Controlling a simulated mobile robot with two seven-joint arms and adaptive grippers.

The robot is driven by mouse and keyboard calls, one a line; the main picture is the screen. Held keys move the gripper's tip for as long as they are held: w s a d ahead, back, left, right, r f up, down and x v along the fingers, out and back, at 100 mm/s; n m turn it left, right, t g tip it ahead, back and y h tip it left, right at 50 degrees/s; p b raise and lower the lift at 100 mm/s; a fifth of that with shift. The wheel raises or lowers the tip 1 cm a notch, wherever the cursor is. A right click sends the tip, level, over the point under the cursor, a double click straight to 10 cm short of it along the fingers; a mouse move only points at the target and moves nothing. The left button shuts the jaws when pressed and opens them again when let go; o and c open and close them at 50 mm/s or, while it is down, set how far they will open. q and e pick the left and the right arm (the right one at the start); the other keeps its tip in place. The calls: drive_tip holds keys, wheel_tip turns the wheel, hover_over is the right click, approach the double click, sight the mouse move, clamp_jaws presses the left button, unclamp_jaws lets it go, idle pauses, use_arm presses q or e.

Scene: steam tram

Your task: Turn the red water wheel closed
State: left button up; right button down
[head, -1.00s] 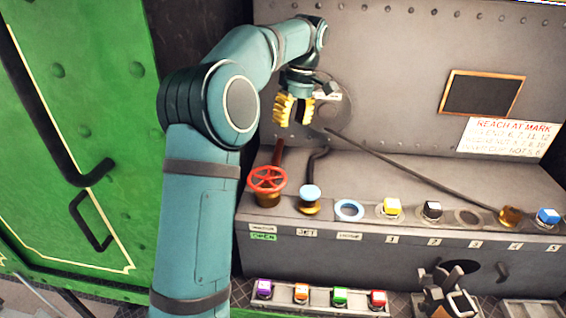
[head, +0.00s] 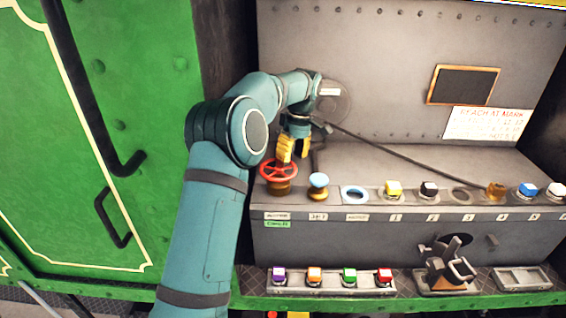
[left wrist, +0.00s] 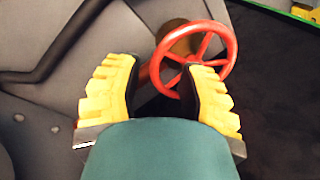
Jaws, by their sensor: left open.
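The red water wheel (head: 279,171) is a spoked handwheel on a brass base at the left end of the grey console ledge. A green label (head: 277,224) below it appears to read OPEN. My left gripper (head: 294,148) has yellow fingers and is just above and behind the wheel in the head view. In the left wrist view the gripper (left wrist: 165,95) is open, its fingers apart with nothing held. The wheel (left wrist: 194,60) shows there beyond the fingertips, nearer the right finger; I cannot tell whether they touch. My right gripper is not in view.
A blue-topped jet valve (head: 318,182) stands close to the right of the wheel. A long dark rod (head: 415,161) slants across the console. The green wall (head: 120,120) is at left.

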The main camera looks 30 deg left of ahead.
use_arm(q)
drive_tip(key=shift+s+f, duration=0.15)
drive_tip(key=shift+f, duration=0.65)
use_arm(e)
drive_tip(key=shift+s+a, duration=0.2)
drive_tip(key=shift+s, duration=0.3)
use_arm(q)
clamp_jaws()
